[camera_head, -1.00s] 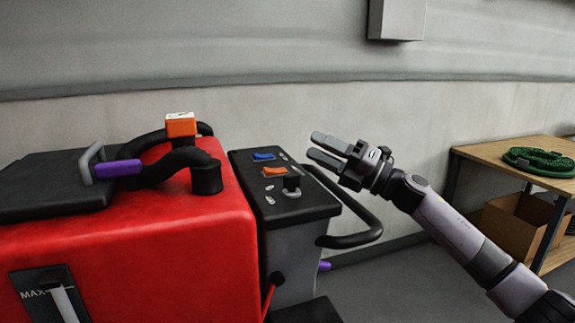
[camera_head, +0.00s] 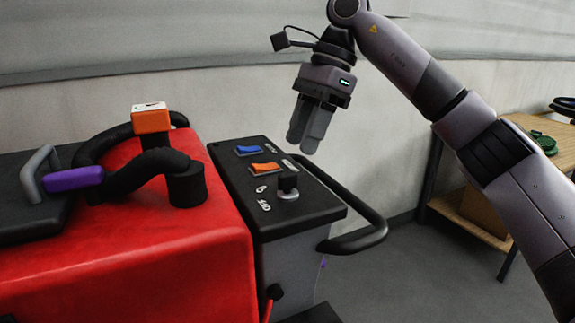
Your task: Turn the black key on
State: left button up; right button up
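The black key (camera_head: 288,184) is a small dark knob on a silver round base, near the front of the scrubber's black control panel (camera_head: 235,173). White "OFF" lettering sits beside it on the panel. My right gripper (camera_head: 306,135) points down above the panel's right rear edge, behind and above the key and apart from it. Its two grey fingers partly overlap in this view, look parted, and hold nothing. My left gripper is not in view.
A blue switch (camera_head: 248,150) and an orange switch (camera_head: 265,168) sit behind the key. A black handle loop (camera_head: 362,236) curves along the panel's right side. The red tank (camera_head: 140,250) with a black hose (camera_head: 150,165) stands left. A wooden table (camera_head: 525,125) stands at right.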

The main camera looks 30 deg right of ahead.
aim_at(290, 173)
jog(key=x, duration=0.6)
jog(key=shift+a+f, duration=0.1)
jog(key=shift+f, duration=0.1)
